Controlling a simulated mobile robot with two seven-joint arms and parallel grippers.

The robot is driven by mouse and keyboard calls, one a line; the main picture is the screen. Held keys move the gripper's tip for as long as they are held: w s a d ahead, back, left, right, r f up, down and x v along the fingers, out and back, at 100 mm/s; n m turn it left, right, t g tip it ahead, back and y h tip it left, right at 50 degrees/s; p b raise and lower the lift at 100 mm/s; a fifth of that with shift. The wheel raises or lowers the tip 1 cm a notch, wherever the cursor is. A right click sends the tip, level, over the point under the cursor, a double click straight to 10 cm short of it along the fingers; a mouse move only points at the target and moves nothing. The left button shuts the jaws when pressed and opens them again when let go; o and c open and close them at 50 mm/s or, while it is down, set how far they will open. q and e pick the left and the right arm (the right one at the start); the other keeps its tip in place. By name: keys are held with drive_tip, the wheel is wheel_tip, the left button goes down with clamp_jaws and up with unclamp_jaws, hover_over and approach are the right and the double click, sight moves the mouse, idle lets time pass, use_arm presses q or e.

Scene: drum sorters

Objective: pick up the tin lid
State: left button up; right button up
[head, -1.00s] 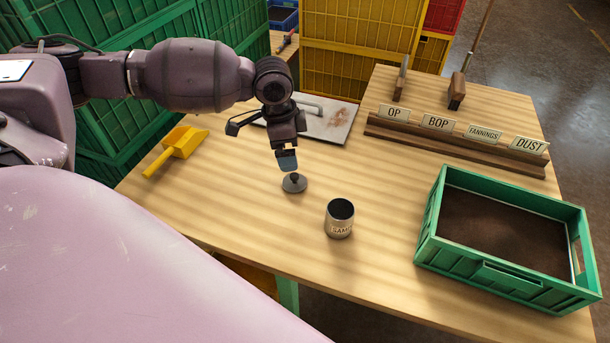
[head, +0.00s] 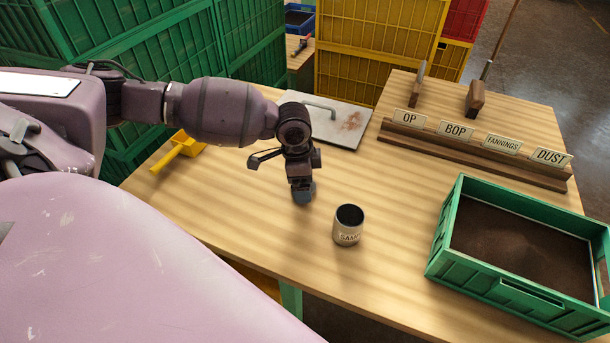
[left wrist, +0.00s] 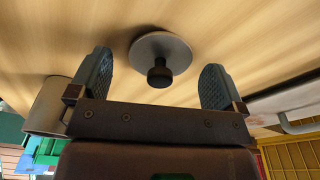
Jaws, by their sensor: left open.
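The tin lid is a grey disc with a black knob and lies on the wooden table. It shows clearly in the left wrist view (left wrist: 160,50), but my gripper covers most or all of it in the head view. My left gripper (head: 303,196) is over the lid, pointing down. In the left wrist view the gripper (left wrist: 157,68) is open, its blue-grey fingers either side of the knob, with gaps on both sides. The open sample tin (head: 348,226) stands upright to the right of the gripper. My right gripper is not in view.
A green crate of dark tea (head: 440,250) stands at the right. A wooden rack with grade labels (head: 470,152) is behind it. A grey metal plate (head: 345,125) and a yellow scoop (head: 180,150) lie on the table (head: 250,215). The table between tin and crate is clear.

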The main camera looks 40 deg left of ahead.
use_arm(q)
drive_tip(key=shift+f, duration=0.45)
drive_tip(key=shift+r, duration=0.1)
drive_tip(key=c, duration=0.8)
drive_tip(key=shift+c, duration=1)
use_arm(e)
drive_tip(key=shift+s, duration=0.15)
